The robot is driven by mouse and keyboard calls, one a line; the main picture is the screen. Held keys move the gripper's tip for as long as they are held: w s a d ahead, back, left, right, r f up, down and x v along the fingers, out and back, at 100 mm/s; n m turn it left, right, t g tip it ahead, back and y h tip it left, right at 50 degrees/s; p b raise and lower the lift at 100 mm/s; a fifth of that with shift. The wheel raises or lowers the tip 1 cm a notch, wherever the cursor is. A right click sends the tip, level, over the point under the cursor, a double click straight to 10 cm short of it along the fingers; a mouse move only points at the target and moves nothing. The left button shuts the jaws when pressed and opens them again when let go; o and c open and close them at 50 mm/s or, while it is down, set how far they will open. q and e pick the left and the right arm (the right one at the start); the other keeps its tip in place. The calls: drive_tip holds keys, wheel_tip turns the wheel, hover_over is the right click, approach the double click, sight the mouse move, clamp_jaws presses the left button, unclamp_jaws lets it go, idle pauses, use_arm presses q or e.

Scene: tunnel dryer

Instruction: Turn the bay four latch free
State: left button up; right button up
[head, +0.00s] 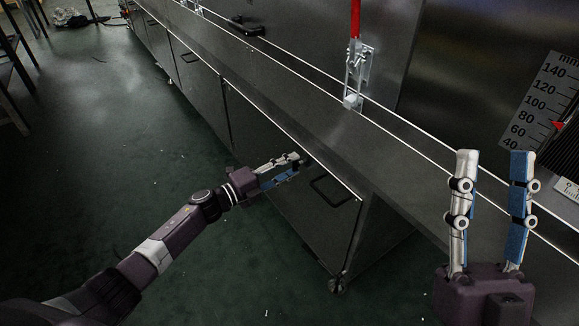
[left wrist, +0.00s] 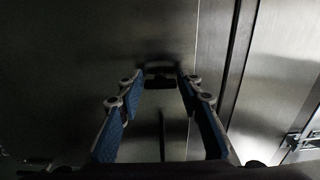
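A small dark latch (left wrist: 160,70) on a steel front shows between and just beyond my left fingertips in the left wrist view. In the head view it is a dark spot mostly hidden at the tips. I read no bay number on it. My left gripper (head: 297,163) is open and empty, close to the cabinet door below the counter edge; the left wrist view shows its fingers (left wrist: 159,79) apart on either side of the latch. I cannot tell whether they touch it. My right gripper (head: 494,155) is open and empty, pointing up at the lower right.
A door handle (head: 330,190) is just right of my left gripper. A red lever (head: 355,18) with a metal bracket (head: 359,68) stands on the upper wall. White rails run along the counter. A scale (head: 545,95) is at right.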

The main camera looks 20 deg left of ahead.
use_arm(q)
drive_tip(key=shift+o, duration=1.4)
drive_tip(key=v, duration=1.2)
